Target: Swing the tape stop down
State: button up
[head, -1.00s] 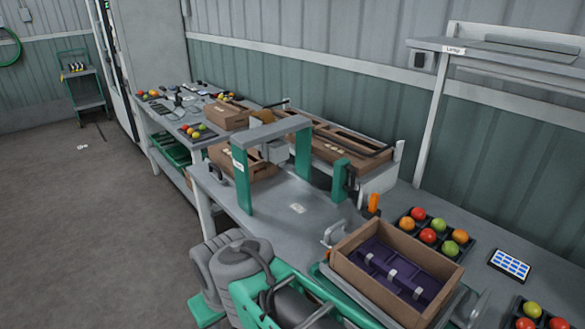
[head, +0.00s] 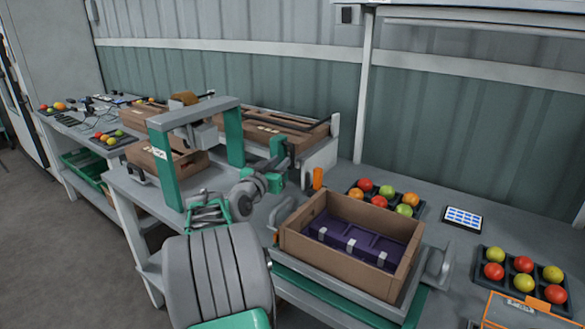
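The taping frame (head: 196,114) stands on the bench in the head view, with green posts, a grey crossbar and a brown roll (head: 184,98) on top. An orange upright piece (head: 317,178) stands on the bench right of the frame. I cannot tell for sure which part is the tape stop. My arm hides part of the bench under the frame.
An open brown box (head: 345,257) with a purple insert sits in a grey cradle at the front right. Trays of tomatoes (head: 421,213) and a tablet (head: 463,218) lie beyond it. Brown boxes (head: 270,123) lie behind the frame.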

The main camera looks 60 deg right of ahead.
aim_at(291, 152)
jog(key=d, duration=0.5)
jog(key=d+p, duration=0.1)
jog(key=d, duration=0.2)
jog(key=shift+s+d+r, duration=0.15)
jog(key=shift+s+r, duration=0.05)
jog(key=shift+r, duration=0.1)
jog(key=shift+c, duration=0.4)
grip_shut()
dwell(0.5)
